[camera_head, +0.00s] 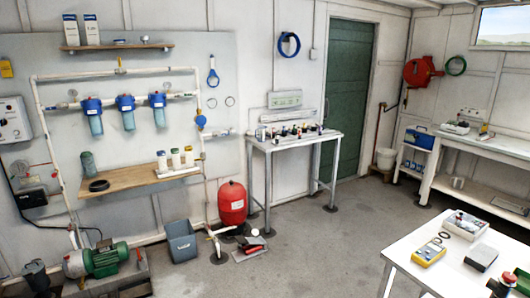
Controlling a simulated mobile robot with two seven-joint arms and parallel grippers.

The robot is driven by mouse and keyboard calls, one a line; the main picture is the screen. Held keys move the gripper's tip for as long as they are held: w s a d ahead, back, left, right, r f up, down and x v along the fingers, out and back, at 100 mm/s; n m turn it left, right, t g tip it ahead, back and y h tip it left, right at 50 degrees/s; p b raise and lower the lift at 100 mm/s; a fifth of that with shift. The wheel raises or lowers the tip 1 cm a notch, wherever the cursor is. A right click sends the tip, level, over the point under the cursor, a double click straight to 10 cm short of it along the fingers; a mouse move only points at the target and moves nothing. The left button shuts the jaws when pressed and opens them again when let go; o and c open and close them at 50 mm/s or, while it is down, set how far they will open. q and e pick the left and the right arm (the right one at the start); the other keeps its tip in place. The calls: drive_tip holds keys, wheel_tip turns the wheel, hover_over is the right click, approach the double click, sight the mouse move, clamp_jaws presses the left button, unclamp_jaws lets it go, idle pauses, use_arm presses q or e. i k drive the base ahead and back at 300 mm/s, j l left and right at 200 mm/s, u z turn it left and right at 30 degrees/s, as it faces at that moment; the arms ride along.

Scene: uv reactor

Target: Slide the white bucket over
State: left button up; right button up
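The white bucket (385,159) stands upright on the floor at the back, just right of the green door (350,98). It is small in the picture and sits close to the wall, left of a small white shelf unit. A thin pole leans or runs down the wall just behind it. I cannot make out its handle or what is inside. Neither of my grippers can be made out in the head view, and nothing touches the bucket.
A white table (405,262) with a yellow meter stands at front right. A workbench (300,141) stands left of the door. The shelf unit (412,160) is right of the bucket. A red tank (232,204) and grey bin (181,241) stand left. Floor between (335,225) is clear.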

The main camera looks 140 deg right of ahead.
sight(386, 157)
drive_tip(key=z, duration=5.5)
drive_tip(key=i+u, duration=0.2)
drive_tip(key=u, duration=0.35)
drive_tip(key=i+u, duration=0.3)
drive_tip(key=i, duration=0.45)
drive_tip(key=i+l+u, duration=0.15)
drive_tip(key=i+u, duration=0.15)
drive_tip(key=i, duration=0.45)
drive_tip(key=i+z, duration=0.15)
drive_tip(key=i, duration=0.35)
drive_tip(key=i+j+z, duration=0.15)
drive_tip(key=i, duration=0.35)
drive_tip(key=i+j+z, duration=0.15)
drive_tip(key=i, duration=0.35)
drive_tip(key=i+l+z, duration=0.15)
drive_tip(key=i+z, duration=0.7)
drive_tip(key=i+j+z, duration=0.1)
drive_tip(key=i+z, duration=0.2)
drive_tip(key=z, duration=0.15)
